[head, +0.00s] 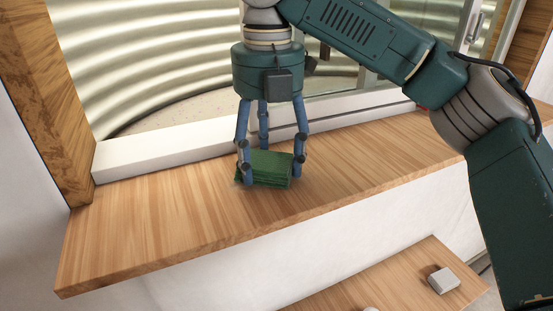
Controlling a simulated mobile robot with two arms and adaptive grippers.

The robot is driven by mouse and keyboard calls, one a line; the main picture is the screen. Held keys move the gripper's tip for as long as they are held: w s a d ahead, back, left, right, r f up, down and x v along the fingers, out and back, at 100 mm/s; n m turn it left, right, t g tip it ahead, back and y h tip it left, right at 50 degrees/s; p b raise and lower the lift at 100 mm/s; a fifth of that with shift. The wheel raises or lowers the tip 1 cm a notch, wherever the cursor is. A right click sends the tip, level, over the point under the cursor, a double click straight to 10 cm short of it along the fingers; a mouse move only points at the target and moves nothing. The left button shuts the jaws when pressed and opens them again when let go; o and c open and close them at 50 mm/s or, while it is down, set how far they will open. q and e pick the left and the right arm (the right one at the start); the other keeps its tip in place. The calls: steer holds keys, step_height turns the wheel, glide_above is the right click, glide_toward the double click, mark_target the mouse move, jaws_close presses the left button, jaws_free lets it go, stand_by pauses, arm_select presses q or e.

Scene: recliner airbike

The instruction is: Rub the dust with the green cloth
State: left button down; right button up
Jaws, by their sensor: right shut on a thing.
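A folded green cloth (266,169) is on the wooden window sill (150,229), close to the white window frame. My right gripper (270,170) comes down on it from above, with its blue fingers shut around the cloth. The cloth appears to touch the sill. A small dark patch shows by the cloth's left lower edge, but I cannot tell if it is dust or shadow. My left gripper is not in view.
The white window frame (180,150) runs behind the sill. The sill is clear on both sides of the cloth. A lower wooden shelf (385,281) holds a small light block (442,280). My right arm covers the upper right.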

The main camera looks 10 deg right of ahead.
mark_target(279, 174)
steer(key=shift+w+a, duration=0.1)
steer(key=shift+a, duration=0.05)
steer(key=shift+s+d, duration=0.75)
steer(key=shift+d, duration=0.1)
steer(key=shift+s+d, duration=0.8)
steer(key=shift+s, duration=0.05)
steer(key=shift+w+a+r, duration=0.1)
steer(key=shift+w+a, duration=0.5)
steer(key=shift+w, duration=0.1)
steer(key=shift+w+a, duration=0.9)
steer(key=shift+a, duration=0.2)
steer(key=shift+s+d, duration=0.25)
steer(key=shift+s, duration=0.75)
steer(key=shift+s+d, duration=0.25)
steer(key=shift+s, duration=0.75)
steer(key=shift+s+f, duration=0.25)
steer(key=shift+s, duration=0.35)
steer(key=shift+w, duration=0.15)
